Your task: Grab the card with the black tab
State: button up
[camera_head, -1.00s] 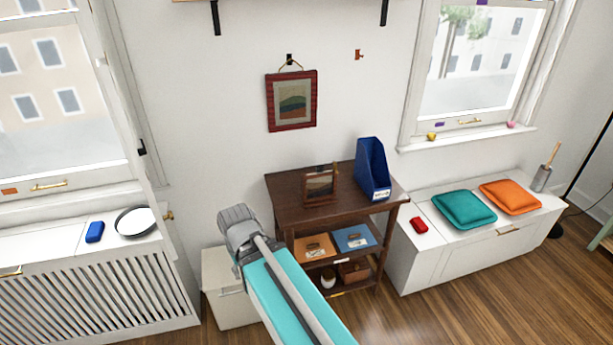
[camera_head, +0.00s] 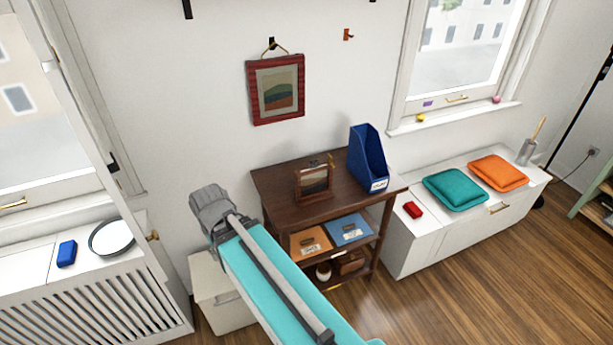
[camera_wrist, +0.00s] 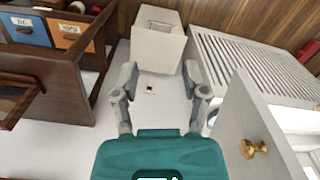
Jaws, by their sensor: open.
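My gripper (camera_wrist: 160,68) is open and empty in the wrist view, its fingers spread before the white wall. A tiny pale item with a dark patch (camera_wrist: 150,90) shows on the wall between the fingers. It is too small to tell whether it is the card with the black tab. I cannot make out that card for sure in either view. In the head view my arm reaches toward the wall left of the brown shelf table (camera_head: 290,213), and the gripper itself is hidden behind the arm.
Orange (camera_head: 310,241) and blue (camera_head: 349,229) labelled boxes sit on the shelf. A blue file holder (camera_head: 367,160) and small frame (camera_head: 314,182) stand on top. A pale box (camera_wrist: 157,45) stands by the slatted cabinet (camera_wrist: 245,62). Wooden floor (camera_head: 450,285) is open at right.

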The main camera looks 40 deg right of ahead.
jog(key=shift+d, duration=0.45)
jog(key=shift+w, duration=0.1)
jog(key=w+d+r+n+g+h+b, duration=0.1)
jog(key=w+d+n+h, duration=0.3)
jog(key=d, duration=0.6)
jog(key=w+d+r+n+g+h+b, duration=0.1)
jog(key=w+d+r+n+h+b, duration=0.1)
jog(key=w+d+n, duration=0.4)
jog(key=w+d+r+n+g+h+b, duration=0.1)
jog(key=w+d+n+h+b, duration=0.3)
jog(key=d, duration=1.1)
jog(key=w+n+h, duration=0.1)
jog(key=w+h, duration=0.2)
jog(key=w, duration=0.2)
jog(key=shift+d+r, duration=0.2)
jog(key=shift+r, duration=0.1)
jog(key=shift+s, duration=0.1)
jog(key=b, duration=0.3)
send_over(303, 171)
jog(key=shift+f, duration=1.65)
